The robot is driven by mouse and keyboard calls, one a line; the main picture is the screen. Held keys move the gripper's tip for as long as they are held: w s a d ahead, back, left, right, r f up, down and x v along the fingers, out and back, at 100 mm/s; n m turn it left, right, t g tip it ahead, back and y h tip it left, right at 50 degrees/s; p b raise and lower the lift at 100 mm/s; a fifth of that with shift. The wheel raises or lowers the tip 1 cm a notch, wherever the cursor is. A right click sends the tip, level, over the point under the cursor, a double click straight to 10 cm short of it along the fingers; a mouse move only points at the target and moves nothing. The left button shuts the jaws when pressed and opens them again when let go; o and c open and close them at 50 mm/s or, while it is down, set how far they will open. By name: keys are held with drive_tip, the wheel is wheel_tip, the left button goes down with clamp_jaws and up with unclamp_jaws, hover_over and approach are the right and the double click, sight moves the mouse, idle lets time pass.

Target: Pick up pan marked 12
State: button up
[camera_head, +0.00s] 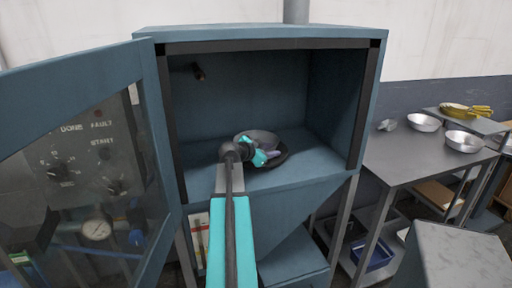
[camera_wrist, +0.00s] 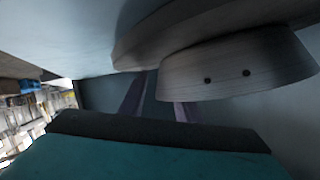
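A grey round pan (camera_head: 258,136) sits inside the open blue cabinet, on or just above a dark round plate (camera_head: 283,157). No number 12 is legible. My gripper (camera_head: 272,155) is inside the cabinet, at the near side of the pan. In the wrist view its two purple-grey fingers (camera_wrist: 158,103) stand apart with a gap between them, close to the pan's side. Whether they touch the pan is hidden.
The cabinet (camera_head: 335,165) has its door (camera_head: 90,150) swung open at left, with dials and a gauge showing. A steel table (camera_head: 415,160) at right carries metal bowls (camera_head: 463,141) and bananas (camera_head: 466,111). A grey box-like top (camera_head: 455,258) stands at lower right.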

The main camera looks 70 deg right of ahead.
idle(0.4)
clamp_jaws()
idle(0.4)
drive_tip(key=shift+r+b, duration=0.5)
drive_tip(key=shift+r, duration=1.15)
drive_tip(key=shift+a+r, duration=0.15)
drive_tip(key=shift+a, duration=0.15)
drive_tip(key=s+a+r+b, duration=0.1)
drive_tip(key=a+b, duration=0.3)
drive_tip(key=a, duration=0.9)
drive_tip(key=shift+s, duration=0.4)
